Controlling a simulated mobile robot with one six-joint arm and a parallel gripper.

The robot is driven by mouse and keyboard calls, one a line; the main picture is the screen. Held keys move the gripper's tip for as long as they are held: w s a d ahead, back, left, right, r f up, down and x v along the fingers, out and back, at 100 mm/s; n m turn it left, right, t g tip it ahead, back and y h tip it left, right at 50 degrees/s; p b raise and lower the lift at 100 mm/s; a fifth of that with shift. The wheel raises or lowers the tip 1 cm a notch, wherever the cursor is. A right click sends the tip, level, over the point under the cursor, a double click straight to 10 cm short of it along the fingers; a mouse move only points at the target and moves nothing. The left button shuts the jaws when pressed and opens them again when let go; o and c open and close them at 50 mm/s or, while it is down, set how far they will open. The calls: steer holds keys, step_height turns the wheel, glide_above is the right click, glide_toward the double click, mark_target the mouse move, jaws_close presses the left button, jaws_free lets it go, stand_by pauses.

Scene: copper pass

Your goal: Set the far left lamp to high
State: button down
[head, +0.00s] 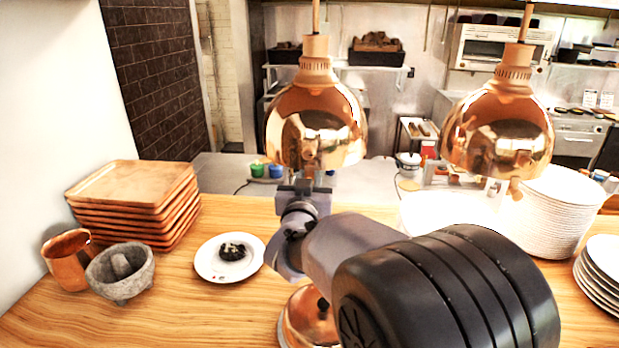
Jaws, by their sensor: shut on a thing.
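Two copper heat lamps hang over the counter. The far left lamp (316,125) is a shiny dome on a thin rod, and the other lamp (497,135) hangs to its right. A small pale part shows below the rim of the right lamp. My gripper (308,184) is at the lower rim of the far left lamp, shut on a small part there. The jaws and that part are mostly hidden, so the setting cannot be read.
On the wooden counter (215,318) stand stacked wooden trays (135,205), a copper mug (67,262), a stone mortar (121,272) and a white plate (212,268) with dark food. A tall plate stack (548,222) stands right. A copper object (305,318) is partly behind my arm.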

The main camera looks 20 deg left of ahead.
mark_target(309, 144)
stand_by(0.3)
step_height(309, 144, up, 9)
steer(key=p, duration=0.4)
steer(key=shift+f, duration=0.15)
steer(key=c, duration=1.2)
jaws_free()
steer(key=shift+c, duration=0.2)
steer(key=shift+s, duration=0.15)
steer(key=b+v, duration=0.1)
steer(key=v, duration=1.6)
